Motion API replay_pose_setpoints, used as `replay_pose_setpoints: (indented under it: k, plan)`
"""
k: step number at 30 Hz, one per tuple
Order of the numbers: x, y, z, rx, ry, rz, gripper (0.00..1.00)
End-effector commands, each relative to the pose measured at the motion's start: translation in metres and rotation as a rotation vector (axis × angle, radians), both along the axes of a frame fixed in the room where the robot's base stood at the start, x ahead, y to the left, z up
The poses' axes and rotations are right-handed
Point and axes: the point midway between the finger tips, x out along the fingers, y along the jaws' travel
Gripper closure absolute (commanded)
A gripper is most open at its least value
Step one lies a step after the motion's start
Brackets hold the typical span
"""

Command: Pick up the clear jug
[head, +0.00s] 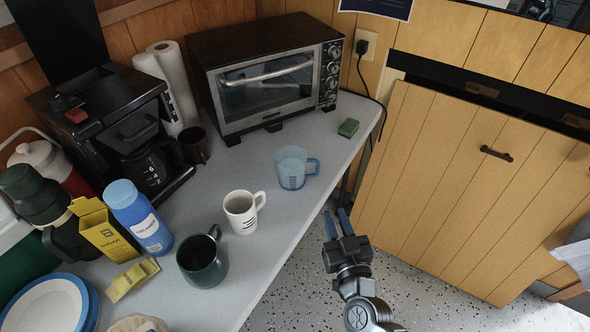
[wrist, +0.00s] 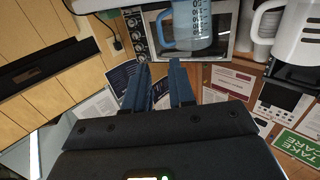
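The clear jug (head: 291,168) is see-through and bluish, with a blue handle on its right side in the head view. It stands upright on the counter, near the right edge and in front of the toaster oven. In the wrist view the jug (wrist: 190,28) shows at the top, with measuring marks and its handle to the left. My gripper (head: 337,222) is beyond the counter's right edge, in front of and to the right of the jug, apart from it. In the wrist view its two blue fingers (wrist: 160,82) are spread, with nothing between them.
A white mug (head: 241,212) and a dark green mug (head: 203,259) stand left of the jug. A green sponge (head: 348,127) lies behind it. The toaster oven (head: 268,75) blocks the back. The counter (head: 262,245) is clear near the front right edge.

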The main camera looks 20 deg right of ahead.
Motion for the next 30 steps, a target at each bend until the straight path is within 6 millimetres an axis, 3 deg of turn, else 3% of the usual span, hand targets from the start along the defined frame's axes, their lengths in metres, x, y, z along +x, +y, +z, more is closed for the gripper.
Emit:
replay_pose_setpoints:
  k: [1, 6, 30]
  plan:
    - [0.02, -0.001, 0.0, 0.0, -0.006, -0.012, 0.76]
    - [0.056, -0.004, -0.001, -0.002, -0.008, -0.043, 0.76]
    - [0.138, -0.03, -0.005, -0.003, -0.008, -0.053, 0.76]
